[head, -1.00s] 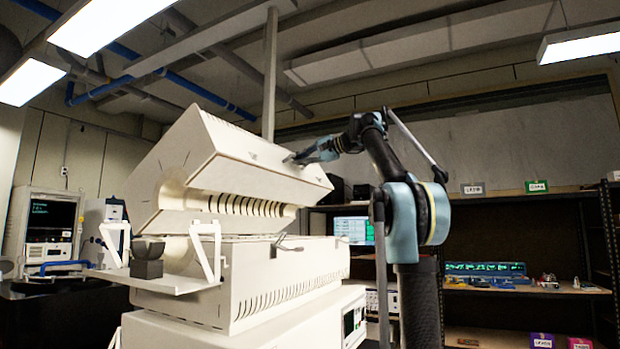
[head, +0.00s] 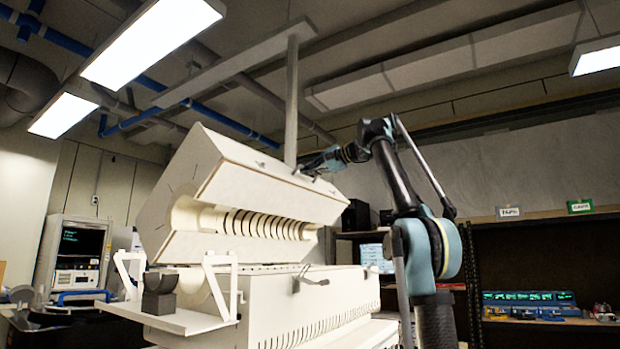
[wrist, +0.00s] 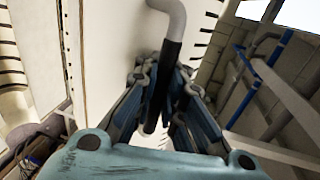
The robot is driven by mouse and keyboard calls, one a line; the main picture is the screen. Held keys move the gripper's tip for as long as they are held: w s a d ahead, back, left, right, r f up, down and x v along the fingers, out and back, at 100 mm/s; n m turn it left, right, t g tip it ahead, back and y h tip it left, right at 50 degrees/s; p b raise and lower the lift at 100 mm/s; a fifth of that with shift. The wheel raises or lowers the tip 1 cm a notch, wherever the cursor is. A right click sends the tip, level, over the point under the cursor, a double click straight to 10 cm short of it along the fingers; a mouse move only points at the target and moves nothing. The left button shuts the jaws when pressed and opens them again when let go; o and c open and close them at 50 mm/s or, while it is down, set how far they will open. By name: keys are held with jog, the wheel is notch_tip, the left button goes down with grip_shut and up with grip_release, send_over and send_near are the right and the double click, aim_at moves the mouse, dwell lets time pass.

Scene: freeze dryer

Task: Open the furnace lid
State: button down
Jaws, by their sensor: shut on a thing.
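The furnace (head: 310,300) is a cream box with a hinged upper half, the lid (head: 270,185). The lid is tilted up, and the ribbed heating chamber (head: 255,223) shows between lid and base. My gripper (head: 302,171) is at the lid's upper front edge. In the wrist view my gripper (wrist: 165,85) is shut on the lid handle, a bent bar with a grey upper part and a dark grip (wrist: 170,60). The lid's pale face (wrist: 115,45) lies just left of the fingers.
A side shelf on the furnace holds a dark grey block (head: 159,303). Instruments (head: 75,262) stand at the left, and a shelf with small devices (head: 530,300) at the right. A vertical post (head: 291,100) rises behind the lid. Open air surrounds the arm's upper part.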

jog(key=c, duration=1.7)
grip_release()
jog(key=shift+d, duration=0.1)
jog(key=v, duration=1.2)
jog(key=shift+o, duration=0.2)
jog(key=shift+f, duration=0.1)
